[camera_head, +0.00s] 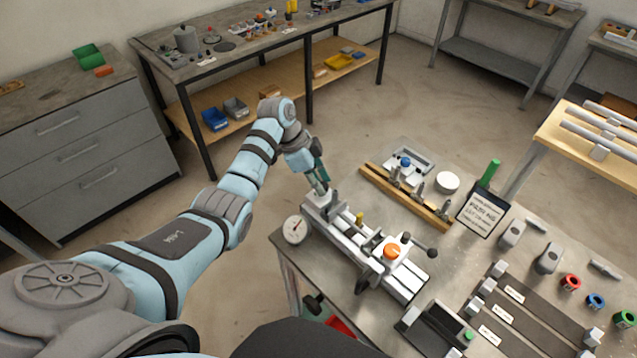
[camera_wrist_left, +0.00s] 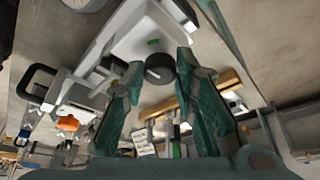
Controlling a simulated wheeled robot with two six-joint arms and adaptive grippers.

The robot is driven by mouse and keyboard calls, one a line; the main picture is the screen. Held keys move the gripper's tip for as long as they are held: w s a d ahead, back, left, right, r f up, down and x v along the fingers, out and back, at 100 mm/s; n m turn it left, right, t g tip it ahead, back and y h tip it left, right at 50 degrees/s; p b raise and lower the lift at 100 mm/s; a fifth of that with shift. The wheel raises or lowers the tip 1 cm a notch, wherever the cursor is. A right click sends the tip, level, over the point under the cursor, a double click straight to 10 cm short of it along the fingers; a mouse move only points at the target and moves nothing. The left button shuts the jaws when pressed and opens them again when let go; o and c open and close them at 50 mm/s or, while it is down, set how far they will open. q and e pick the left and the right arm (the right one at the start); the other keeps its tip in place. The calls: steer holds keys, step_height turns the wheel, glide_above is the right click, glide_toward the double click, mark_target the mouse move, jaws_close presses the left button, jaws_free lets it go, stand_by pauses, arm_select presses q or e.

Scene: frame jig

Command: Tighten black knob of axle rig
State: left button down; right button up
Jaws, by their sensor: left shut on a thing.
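The axle rig (camera_head: 345,232) is a long grey-white fixture at the left edge of the workbench, with an orange cap (camera_head: 391,251) on its near part. The black knob (camera_wrist_left: 160,68) is a round dark disc on the rig's pale end block in the left wrist view. My left gripper (camera_head: 322,190) reaches down to the rig's far end. Its teal fingers (camera_wrist_left: 160,72) stand on both sides of the knob and are shut on it. In the head view the fingers hide the knob. My right gripper does not show.
A round dial gauge (camera_head: 295,229) sits at the rig's left side, close to my left gripper. A wooden rack (camera_head: 408,197) with upright metal pieces stands right of the rig. A ball-ended lever (camera_head: 420,246) sticks out at the rig's near part.

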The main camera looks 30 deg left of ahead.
arm_select(q)
steer(key=shift+w+f+m+g+b, duration=0.15)
steer(key=shift+m+g+b, duration=0.25)
steer(key=shift+m+b, duration=0.65)
steer(key=shift+m+g+b, duration=0.4)
steer(key=shift+m+b, duration=0.25)
steer(key=shift+m, duration=0.4)
steer(key=c, duration=1.7)
jaws_free()
steer(key=shift+o, duration=0.6)
steer(key=shift+d, duration=0.15)
steer(key=shift+r, duration=0.2)
